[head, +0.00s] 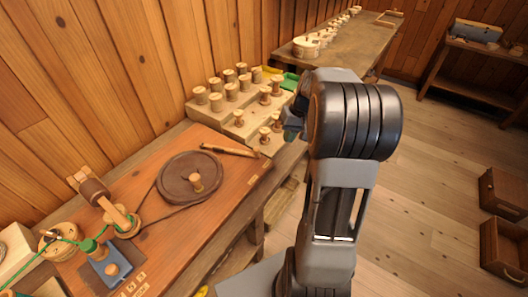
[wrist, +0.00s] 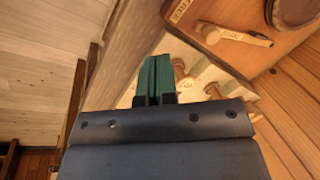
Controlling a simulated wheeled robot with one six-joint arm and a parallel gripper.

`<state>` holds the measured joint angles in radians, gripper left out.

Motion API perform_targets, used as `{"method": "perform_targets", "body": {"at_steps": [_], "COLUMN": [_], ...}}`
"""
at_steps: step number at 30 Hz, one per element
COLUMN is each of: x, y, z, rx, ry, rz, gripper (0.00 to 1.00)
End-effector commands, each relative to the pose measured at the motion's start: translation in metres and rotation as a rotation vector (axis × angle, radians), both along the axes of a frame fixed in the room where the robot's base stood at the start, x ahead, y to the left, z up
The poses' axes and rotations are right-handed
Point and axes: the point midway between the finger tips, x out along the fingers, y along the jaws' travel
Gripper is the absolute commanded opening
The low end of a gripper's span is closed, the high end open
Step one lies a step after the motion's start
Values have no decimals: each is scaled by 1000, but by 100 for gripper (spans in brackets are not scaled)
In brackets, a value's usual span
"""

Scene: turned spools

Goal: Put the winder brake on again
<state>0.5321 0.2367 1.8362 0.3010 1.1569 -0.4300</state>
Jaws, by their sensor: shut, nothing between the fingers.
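The winder stands on the left bench, with a large dark wheel (head: 188,178) carrying a peg and a belt to a small pulley (head: 122,224). A wooden arm with a dark brown block (head: 94,190) leans above the pulley; I cannot tell whether this is the brake. A blue block with a round knob (head: 108,268) sits in front. Green thread runs past a green-topped piece (head: 90,247). My gripper (head: 291,132) is above the stepped spool rack's right end, away from the winder. In the wrist view its green fingers (wrist: 155,80) are shut and empty.
A farther bench (head: 350,45) holds pale pots. Brown crates (head: 503,193) stand on the open floor at right.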

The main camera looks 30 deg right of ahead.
Motion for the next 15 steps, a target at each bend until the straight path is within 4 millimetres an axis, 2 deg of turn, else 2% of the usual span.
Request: {"method": "perform_targets", "body": {"at_steps": [1, 5, 9, 12, 15], "x": [12, 39, 62, 68, 67], "y": [-16, -44, -47, -43, -39], "z": [-20, -29, -5, 14, 18], "rx": [44, 146, 200, 206, 222], "ry": [-15, -112, -254, -334, -373], "rz": [29, 176, 381, 501, 580], "gripper": [0, 0, 0, 0, 0]}}
